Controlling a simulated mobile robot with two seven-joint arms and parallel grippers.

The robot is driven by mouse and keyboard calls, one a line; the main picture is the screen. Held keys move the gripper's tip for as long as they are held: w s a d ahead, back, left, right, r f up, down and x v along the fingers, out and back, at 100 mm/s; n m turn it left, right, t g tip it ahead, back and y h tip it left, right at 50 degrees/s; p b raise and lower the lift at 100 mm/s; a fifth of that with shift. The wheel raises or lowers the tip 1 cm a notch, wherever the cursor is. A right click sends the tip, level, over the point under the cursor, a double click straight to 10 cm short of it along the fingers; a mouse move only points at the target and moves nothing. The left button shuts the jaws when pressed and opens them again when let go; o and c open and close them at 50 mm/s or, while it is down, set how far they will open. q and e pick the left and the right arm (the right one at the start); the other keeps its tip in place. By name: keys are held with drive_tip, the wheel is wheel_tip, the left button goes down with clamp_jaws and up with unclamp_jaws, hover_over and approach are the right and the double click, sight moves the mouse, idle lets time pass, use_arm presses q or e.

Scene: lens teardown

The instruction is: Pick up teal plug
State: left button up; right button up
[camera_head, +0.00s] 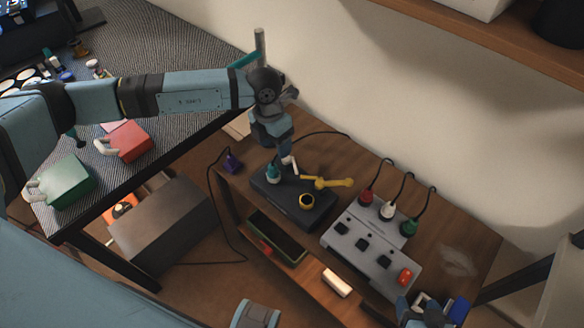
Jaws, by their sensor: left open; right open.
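The teal plug (273,174) sits at the left end of the dark box (295,205) on the wooden bench. My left gripper (282,161) points down from above and is open around or just over the plug's top; I cannot tell whether it touches. The gripper partly hides the upper part of the plug. My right gripper (428,308) is open at the lower right edge, far from the plug, and partly cut off by the frame.
A purple plug (231,163) with cable lies left. A white block (336,283) lies in front.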

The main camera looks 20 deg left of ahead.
sight(273, 166)
use_arm(q)
drive_tip(key=shift+t+y, duration=0.3)
drive_tip(key=shift+y, duration=0.5)
drive_tip(key=f, duration=0.4)
drive_tip(key=w+a+f, duration=0.1)
drive_tip(key=f, duration=0.3)
drive_tip(key=w+a+f, duration=0.1)
drive_tip(key=f, duration=0.4)
drive_tip(key=shift+a+f, duration=0.1)
clamp_jaws()
wheel_tip(273, 166, up, 20)
